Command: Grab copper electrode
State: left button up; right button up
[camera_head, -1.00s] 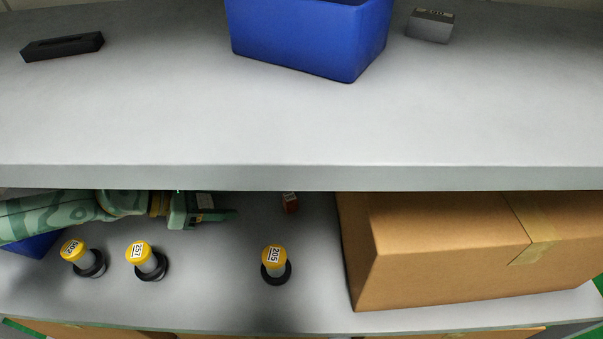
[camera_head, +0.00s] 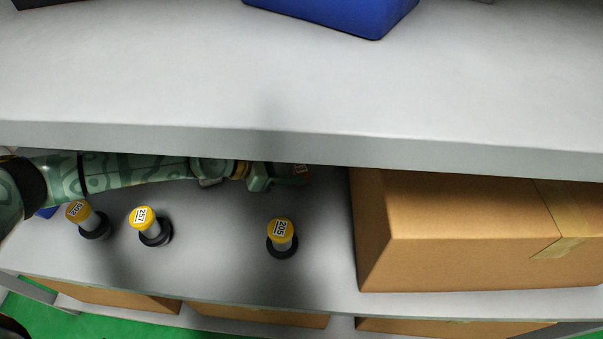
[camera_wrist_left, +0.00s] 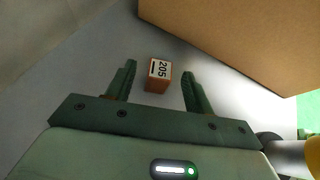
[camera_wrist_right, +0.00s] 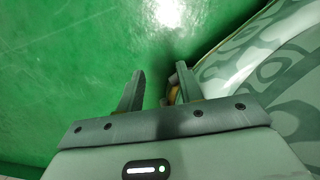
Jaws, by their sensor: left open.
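The copper electrode (camera_head: 302,169) is a small copper-coloured block on the lower shelf, beneath the upper surface's front edge. In the left wrist view the copper electrode (camera_wrist_left: 158,85) stands between the fingertips, with a white "205" label on top. My left gripper (camera_head: 288,177) reaches in from the left, its fingers open on either side of the block with a gap on both sides. In the head view its fingers partly cover the block. My right gripper (camera_wrist_right: 157,80) is open and empty over the green floor; it does not show in the head view.
A large cardboard box (camera_head: 450,230) stands close to the right of the electrode. Yellow-capped cylinders in black rings stand in front: one labelled 205 (camera_head: 281,230), one labelled 257 (camera_head: 144,218), another (camera_head: 78,212) further left. A blue bin (camera_head: 340,14) sits on the upper surface.

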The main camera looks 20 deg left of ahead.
aim_at(297, 169)
pick_arm(q)
jog(key=x, duration=0.3)
jog(key=shift+f, duration=0.1)
grip_shut()
pick_arm(e)
jog(key=w, duration=0.2)
jog(key=shift+w+a+r, duration=0.2)
jog(key=shift+w+r, duration=0.05)
jog(key=shift+w, duration=0.15)
